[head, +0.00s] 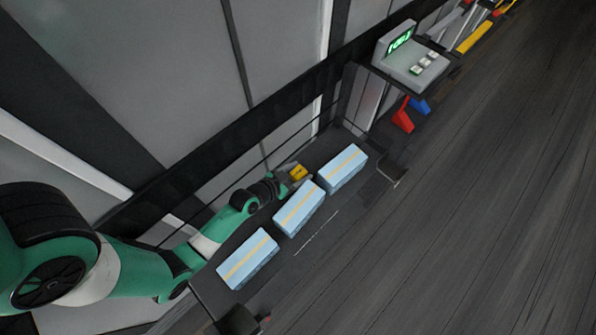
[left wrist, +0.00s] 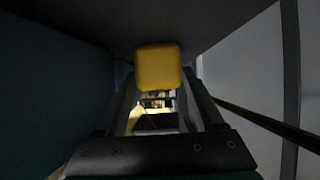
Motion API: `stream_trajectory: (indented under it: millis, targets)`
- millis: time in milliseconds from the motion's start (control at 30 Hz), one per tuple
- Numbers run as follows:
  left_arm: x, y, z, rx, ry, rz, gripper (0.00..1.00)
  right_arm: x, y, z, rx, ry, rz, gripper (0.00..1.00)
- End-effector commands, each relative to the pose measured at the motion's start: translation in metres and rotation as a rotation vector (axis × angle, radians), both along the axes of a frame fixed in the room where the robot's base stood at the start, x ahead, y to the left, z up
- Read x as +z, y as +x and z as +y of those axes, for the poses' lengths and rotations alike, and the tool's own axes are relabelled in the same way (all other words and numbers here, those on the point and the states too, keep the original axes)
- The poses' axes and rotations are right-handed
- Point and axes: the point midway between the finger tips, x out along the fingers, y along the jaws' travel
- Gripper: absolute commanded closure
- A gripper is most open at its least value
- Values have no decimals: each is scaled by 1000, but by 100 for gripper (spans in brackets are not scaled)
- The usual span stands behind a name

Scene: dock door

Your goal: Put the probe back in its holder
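A small yellow block-shaped thing, which I take to be the probe (head: 299,172), is at the tip of my left gripper (head: 292,174), just behind the row of blue boxes. In the left wrist view the yellow probe (left wrist: 158,67) fills the gap between the fingertips of my left gripper (left wrist: 160,85), which look shut on it. Its lower part cannot be made out. I cannot pick out a holder with certainty in either view. My right gripper is not in view.
Light blue boxes with yellow tape, a near one (head: 248,259), a middle one (head: 299,209) and a far one (head: 342,169), lie on a dark bench (head: 318,151). Beyond it is a grey device (head: 412,66) with a lit green display. A red thing (head: 402,116) hangs below it. Open floor lies right.

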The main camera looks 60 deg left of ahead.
Motion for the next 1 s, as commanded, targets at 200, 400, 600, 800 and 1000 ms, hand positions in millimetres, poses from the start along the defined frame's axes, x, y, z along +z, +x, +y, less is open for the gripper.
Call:
stream_trajectory:
  millis: [200, 400, 600, 800, 1000]
  targets:
    - [12, -13, -4, 1, -1, 2, 30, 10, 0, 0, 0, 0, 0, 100]
    - [36, -54, -17, 3, -3, 2, 30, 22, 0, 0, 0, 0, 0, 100]
    - [53, -89, -28, 4, -1, 2, 30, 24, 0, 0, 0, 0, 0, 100]
    - [60, -101, -32, 0, -1, 0, 30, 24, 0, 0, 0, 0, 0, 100]
    - [60, -101, -33, 0, 0, 0, 30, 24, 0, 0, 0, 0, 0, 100]
